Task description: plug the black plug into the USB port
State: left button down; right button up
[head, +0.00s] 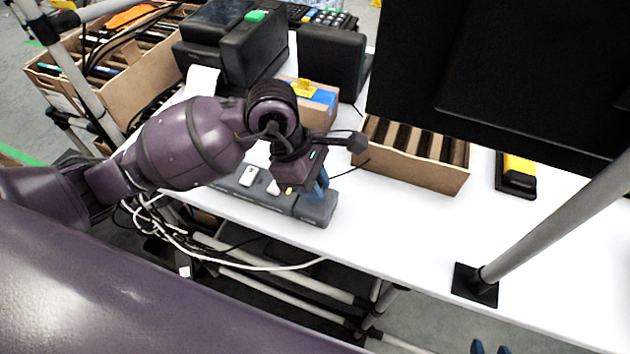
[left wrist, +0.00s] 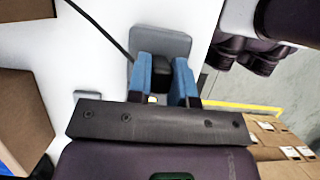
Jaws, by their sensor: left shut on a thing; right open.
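My left gripper (head: 318,190) is over the right end of a grey power strip (head: 230,185) at the table's front edge. In the left wrist view its blue fingers (left wrist: 166,82) are shut on the black plug (left wrist: 161,68), with the grey strip end (left wrist: 162,40) behind it. In the head view the plug is hidden by the gripper. The USB port cannot be made out, and I cannot tell whether the plug touches the strip. My right gripper (head: 490,348) shows only its blue fingertips at the bottom edge, apart and empty.
White plugs (head: 249,176) sit in the strip. A divided cardboard box (head: 410,175) stands to its right, and black devices (head: 250,50) stand behind. A grey pole (head: 555,215) rises from the table at right. White cables (head: 215,258) hang below the front edge.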

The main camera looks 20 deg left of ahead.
pick_arm(q)
jog(key=shift+f, duration=0.2)
jog(key=c, duration=0.9)
grip_release()
jog(key=shift+c, duration=0.2)
jog(key=shift+r, duration=0.15)
jog(key=v, duration=1)
jog(key=shift+a+r+p, duration=0.2)
jog(key=shift+r+p, duration=0.05)
jog(key=shift+p, duration=0.2)
